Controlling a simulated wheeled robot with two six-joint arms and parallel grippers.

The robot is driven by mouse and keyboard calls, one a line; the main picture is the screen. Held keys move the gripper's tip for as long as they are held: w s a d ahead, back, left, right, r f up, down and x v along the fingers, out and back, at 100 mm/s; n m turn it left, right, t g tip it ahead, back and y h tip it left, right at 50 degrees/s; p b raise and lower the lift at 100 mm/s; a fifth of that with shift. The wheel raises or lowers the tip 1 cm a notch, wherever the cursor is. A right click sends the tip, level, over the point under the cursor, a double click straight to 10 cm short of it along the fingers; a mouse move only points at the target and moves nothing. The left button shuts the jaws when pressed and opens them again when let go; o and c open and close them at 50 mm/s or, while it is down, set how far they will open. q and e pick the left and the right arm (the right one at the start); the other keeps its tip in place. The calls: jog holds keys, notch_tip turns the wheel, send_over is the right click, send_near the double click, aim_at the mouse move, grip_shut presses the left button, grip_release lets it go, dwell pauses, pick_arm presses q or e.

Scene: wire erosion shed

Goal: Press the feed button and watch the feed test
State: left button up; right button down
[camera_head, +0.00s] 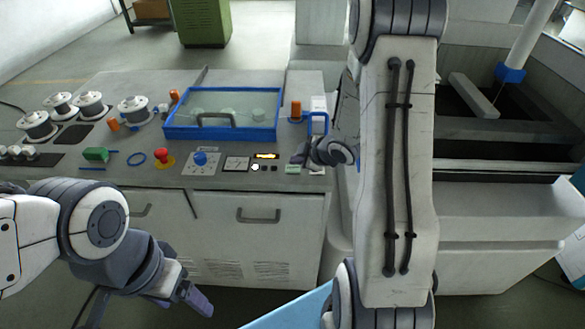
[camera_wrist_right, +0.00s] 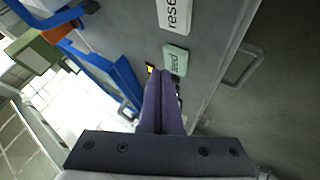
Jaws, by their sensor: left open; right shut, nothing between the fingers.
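The green label reading "feed" (camera_wrist_right: 175,60) is on the grey bench top in the right wrist view; a small green label (camera_head: 293,169) shows in the head view. Beside it are small dark buttons (camera_head: 269,168) and a bright white round spot (camera_head: 255,168). I cannot tell which one is the feed button. My right gripper (camera_head: 298,157) is shut and empty, close over the panel by the green label. Its purple fingers (camera_wrist_right: 163,78) hide part of the panel. Whether they touch it is unclear. My left gripper (camera_head: 198,301) is open and empty, low in front of the bench.
A yellow display (camera_head: 267,156), dial (camera_head: 237,163), blue knob (camera_head: 200,159) and red button (camera_head: 162,155) lie left of the right gripper. A blue-framed clear cover (camera_head: 222,133) stands behind. Wire spools (camera_head: 134,107) are at left. A white "reset" label (camera_wrist_right: 174,12) is near "feed".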

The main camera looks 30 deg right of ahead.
aim_at(296, 170)
jog(key=shift+f, duration=0.35)
jog(key=shift+f+b, duration=0.35)
jog(key=shift+b, duration=0.15)
dwell(0.3)
dwell(0.4)
jog(key=shift+r+p, duration=0.75)
jog(key=shift+r, duration=0.05)
notch_tip(296, 170, up, 5)
jog(key=p, duration=0.5)
jog(key=shift+r, duration=0.1)
dwell(0.3)
